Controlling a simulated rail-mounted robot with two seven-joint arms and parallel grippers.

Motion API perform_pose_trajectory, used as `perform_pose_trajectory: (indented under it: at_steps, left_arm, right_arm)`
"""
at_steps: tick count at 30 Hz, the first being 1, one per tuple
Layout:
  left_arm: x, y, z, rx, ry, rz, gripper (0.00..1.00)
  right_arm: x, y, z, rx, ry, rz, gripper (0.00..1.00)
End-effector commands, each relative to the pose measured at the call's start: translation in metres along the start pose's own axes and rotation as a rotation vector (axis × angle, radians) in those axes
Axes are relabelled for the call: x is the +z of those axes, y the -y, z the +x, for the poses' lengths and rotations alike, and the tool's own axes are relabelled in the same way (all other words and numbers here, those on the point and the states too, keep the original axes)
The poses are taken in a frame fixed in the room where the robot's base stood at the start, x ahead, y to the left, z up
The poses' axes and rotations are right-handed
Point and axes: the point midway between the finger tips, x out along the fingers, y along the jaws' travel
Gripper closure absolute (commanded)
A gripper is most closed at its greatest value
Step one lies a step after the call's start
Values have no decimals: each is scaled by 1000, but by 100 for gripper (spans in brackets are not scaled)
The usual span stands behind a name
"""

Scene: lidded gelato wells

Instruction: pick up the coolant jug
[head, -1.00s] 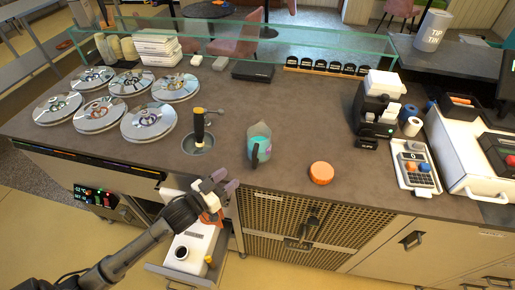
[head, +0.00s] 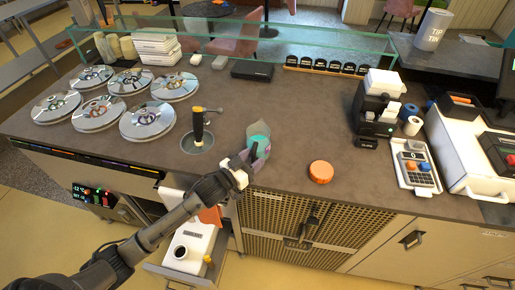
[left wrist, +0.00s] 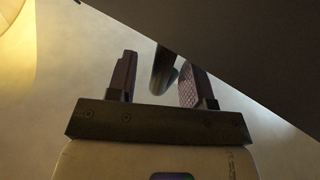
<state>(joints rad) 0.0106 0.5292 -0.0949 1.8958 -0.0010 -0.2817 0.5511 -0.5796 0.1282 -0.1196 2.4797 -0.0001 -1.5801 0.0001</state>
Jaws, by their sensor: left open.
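The coolant jug (head: 261,136) is a clear jug with teal liquid and a dark handle. It stands upright on the grey counter, near its front edge. My left gripper (head: 247,158) is open at the jug's near side, by the handle, and partly covers the jug. In the left wrist view a dark upright bar, which looks like the jug's handle (left wrist: 163,72), shows between the two open fingers (left wrist: 157,80). I cannot tell whether the fingers touch it. My right gripper is not in view.
An orange lid (head: 321,172) lies right of the jug. A sunken well with a black-handled tool (head: 198,125) is to its left, then several silver round lids (head: 147,121). Below, an open drawer holds a white container (head: 192,245). A glass screen (head: 300,45) runs along the back.

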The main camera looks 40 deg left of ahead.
Motion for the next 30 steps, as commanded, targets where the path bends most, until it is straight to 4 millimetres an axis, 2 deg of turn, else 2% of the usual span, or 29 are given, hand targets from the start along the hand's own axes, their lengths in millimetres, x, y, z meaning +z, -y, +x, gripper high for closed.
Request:
perform_pose_trajectory:
  at_steps: [10, 24, 30]
  left_arm:
    - [0, 0, 5, 0, 1, 0, 53]
    - [0, 0, 5, 0, 0, -1, 98]
    - [0, 0, 5, 1, -1, 0, 100]
  right_arm:
    - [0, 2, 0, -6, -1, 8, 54]
    - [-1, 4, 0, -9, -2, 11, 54]
    - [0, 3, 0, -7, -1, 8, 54]
